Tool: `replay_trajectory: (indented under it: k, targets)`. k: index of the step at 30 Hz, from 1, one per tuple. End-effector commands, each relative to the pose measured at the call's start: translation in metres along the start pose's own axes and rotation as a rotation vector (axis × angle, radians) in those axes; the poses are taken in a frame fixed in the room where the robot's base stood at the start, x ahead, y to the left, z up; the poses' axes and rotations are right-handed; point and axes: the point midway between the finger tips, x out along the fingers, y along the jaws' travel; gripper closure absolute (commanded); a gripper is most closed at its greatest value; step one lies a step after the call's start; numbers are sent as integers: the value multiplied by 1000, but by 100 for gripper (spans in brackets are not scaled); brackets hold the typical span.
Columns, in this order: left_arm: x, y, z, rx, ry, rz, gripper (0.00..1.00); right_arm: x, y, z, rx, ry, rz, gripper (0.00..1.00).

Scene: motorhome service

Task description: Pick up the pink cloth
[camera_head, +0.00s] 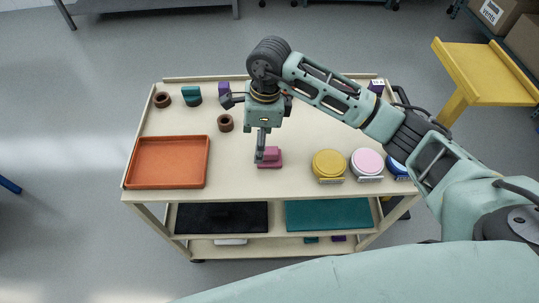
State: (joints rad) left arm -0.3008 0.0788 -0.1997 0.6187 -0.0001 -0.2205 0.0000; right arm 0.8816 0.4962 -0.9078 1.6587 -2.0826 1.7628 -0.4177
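The pink cloth (272,162) is a small dark-pink folded stack on the cart's top, just right of the middle of its front part. My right gripper (261,157) reaches in from the right and points down at it. Its dark finger overlaps the cloth's left side in the picture. I cannot tell whether it touches the cloth or hangs above it, and the finger gap is not visible. My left gripper is not in view.
On the wooden cart (240,182) are an orange tray (167,185) at left, brown rings (225,123), a teal block (191,95), and round yellow (328,162), pink (367,161) and blue (396,167) items at right. A yellow stand (485,70) is at upper right.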

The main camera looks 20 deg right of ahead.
Motion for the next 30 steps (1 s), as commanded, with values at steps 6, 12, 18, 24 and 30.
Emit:
replay_trajectory:
  k: [6,12,18,24,30]
  targets:
    - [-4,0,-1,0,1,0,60,-2,-15,-31,15,126,-32,31]
    - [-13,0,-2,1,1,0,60,19,-14,-33,15,124,-31,31]
    - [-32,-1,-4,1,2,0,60,46,-12,-36,15,124,-27,31]
    - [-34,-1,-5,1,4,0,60,67,-14,-38,14,121,-33,31]
    - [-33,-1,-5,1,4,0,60,69,-15,-38,13,121,-34,31]
